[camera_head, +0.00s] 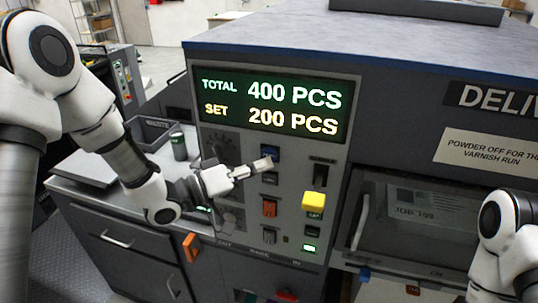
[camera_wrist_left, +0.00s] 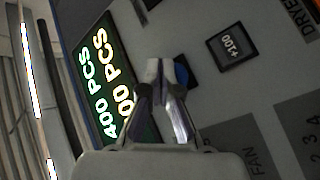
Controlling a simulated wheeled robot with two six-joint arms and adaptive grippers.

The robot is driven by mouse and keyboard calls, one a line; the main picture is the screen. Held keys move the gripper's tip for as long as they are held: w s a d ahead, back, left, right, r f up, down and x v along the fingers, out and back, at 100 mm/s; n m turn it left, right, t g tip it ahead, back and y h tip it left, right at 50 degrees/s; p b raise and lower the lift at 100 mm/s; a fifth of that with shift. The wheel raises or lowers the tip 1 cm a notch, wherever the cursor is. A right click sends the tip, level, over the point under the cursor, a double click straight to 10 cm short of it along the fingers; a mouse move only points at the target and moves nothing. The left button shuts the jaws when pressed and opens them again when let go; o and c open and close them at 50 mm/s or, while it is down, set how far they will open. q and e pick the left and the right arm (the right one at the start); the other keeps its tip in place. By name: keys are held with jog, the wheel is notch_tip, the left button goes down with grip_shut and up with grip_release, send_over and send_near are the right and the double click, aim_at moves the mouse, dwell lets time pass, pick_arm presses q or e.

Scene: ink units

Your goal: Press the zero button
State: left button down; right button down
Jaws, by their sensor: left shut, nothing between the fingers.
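The grey control panel (camera_head: 340,150) carries a lit display (camera_head: 275,107) reading TOTAL 400 PCS and SET 200 PCS. A blue button (camera_head: 271,152) sits just below the display; I cannot read a zero label on any button. My left gripper (camera_head: 264,164) is shut and empty, its tips in front of the panel just below the blue button. In the left wrist view the shut fingers (camera_wrist_left: 158,80) partly cover the blue button (camera_wrist_left: 181,72). I cannot tell whether they touch it. A black +100 button (camera_wrist_left: 232,46) lies to its right. My right gripper is not seen.
A dark can (camera_head: 179,146) and a waste bin (camera_head: 150,130) stand on the left counter. A windowed bay (camera_head: 415,215) is at right.

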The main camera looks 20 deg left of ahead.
pick_arm(q)
jog(key=shift+w, duration=0.15)
jog(key=shift+w, duration=0.25)
jog(key=shift+w, duration=0.45)
dwell(0.9)
jog(key=shift+s, duration=0.85)
jog(key=s, duration=0.5)
jog(key=shift+a, duration=0.1)
dwell(0.6)
